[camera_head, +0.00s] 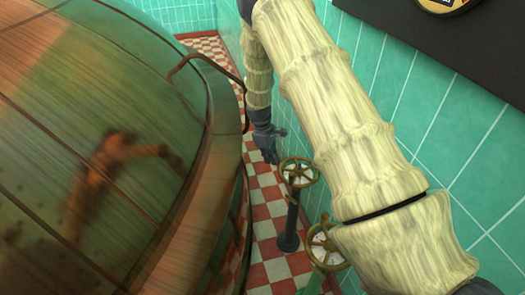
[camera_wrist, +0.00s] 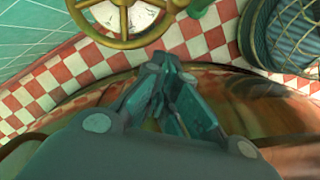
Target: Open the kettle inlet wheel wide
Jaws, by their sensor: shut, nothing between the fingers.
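Two brass spoked handwheels show in the head view. The farther wheel (camera_head: 298,172) sits on a dark upright post, and the nearer wheel (camera_head: 325,245) sits on a green post, partly hidden by my arm. I cannot tell from any marking which one is the kettle inlet wheel. My gripper (camera_head: 274,156) is beside the farther wheel, just left of and beyond its rim. In the wrist view my gripper (camera_wrist: 168,70) is shut and empty, its fingertips below a brass wheel (camera_wrist: 118,43) that the top edge cuts off. They look apart from the rim.
The large copper kettle (camera_head: 100,130) fills the left, with a curved pipe (camera_head: 215,58) at its shoulder. A green tiled wall (camera_head: 460,130) closes the right. Between them is a narrow red-and-white checkered floor (camera_head: 265,205). A dark caged object (camera_wrist: 285,35) stands at the wrist view's upper right.

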